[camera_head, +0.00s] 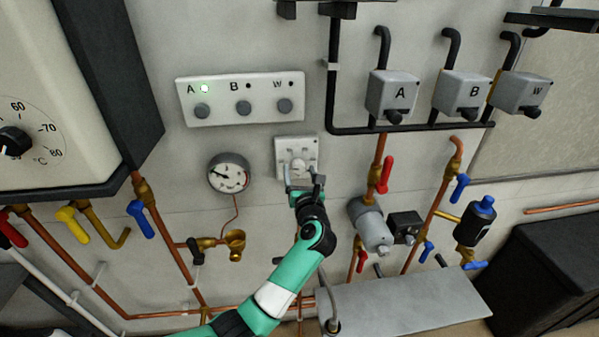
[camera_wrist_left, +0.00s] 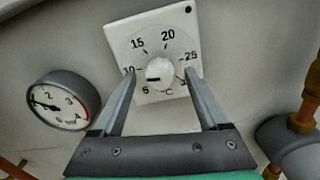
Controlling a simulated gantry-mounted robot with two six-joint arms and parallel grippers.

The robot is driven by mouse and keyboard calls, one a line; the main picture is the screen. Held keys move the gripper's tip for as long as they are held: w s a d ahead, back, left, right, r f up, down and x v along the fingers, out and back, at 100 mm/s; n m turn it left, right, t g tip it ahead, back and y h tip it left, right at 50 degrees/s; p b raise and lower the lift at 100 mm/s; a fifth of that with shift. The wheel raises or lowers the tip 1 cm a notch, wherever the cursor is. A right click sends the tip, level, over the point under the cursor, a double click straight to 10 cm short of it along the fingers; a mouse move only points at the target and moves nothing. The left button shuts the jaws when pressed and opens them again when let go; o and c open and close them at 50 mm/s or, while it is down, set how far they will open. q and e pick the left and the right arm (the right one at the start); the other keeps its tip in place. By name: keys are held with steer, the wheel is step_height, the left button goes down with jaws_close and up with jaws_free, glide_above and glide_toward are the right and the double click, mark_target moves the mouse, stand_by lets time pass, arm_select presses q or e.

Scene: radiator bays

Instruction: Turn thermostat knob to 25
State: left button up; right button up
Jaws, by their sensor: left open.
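The thermostat is a white square plate (camera_head: 281,145) on the wall, with a round white knob (camera_head: 298,167). In the left wrist view the plate (camera_wrist_left: 143,28) shows a printed scale with 5, 10, 15, 20 and 25, and the knob (camera_wrist_left: 160,69) has a dark mark at its lower left, towards 5. My left gripper (camera_head: 304,186) is in front of the plate's lower part. In the left wrist view the open fingers of my left gripper (camera_wrist_left: 160,76) stand on either side of the knob, with gaps visible. Contact with the plate cannot be told. My right gripper is not seen.
A pressure gauge (camera_head: 229,173) is just left of the thermostat. Above is a panel (camera_head: 222,112) marked A, B, W with a green light at A. Pipes, valves and a grey pump (camera_head: 369,223) are to the right. A boiler dial (camera_head: 15,140) is at far left.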

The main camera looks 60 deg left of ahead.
arm_select(q)
steer(key=shift+w+a, duration=0.15)
steer(key=shift+a, duration=0.35)
